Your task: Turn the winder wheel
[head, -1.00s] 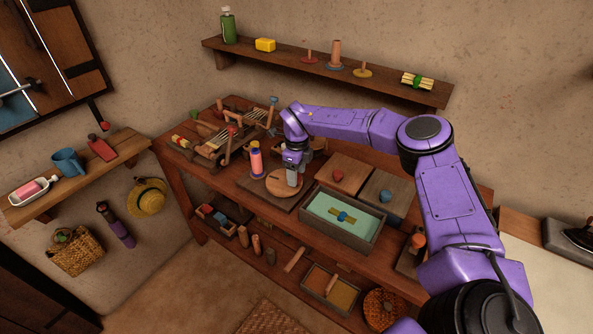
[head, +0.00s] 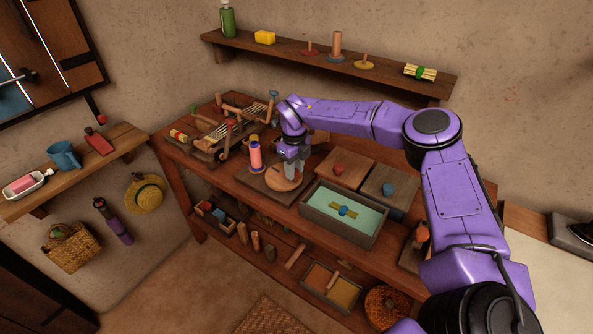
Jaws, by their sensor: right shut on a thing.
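The winder wheel (head: 278,183) looks like a flat, round wooden disc. It lies on a dark board (head: 267,192) on the workbench, near the middle of the head view. A pink spool with a purple and yellow top (head: 255,154) stands upright just behind and left of it. My right gripper (head: 294,173) points down over the right part of the wheel. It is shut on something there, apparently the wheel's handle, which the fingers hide. My left gripper is not in view.
A wooden frame device (head: 230,125) stands left on the bench (head: 177,152). A wall shelf (head: 300,61) runs behind.

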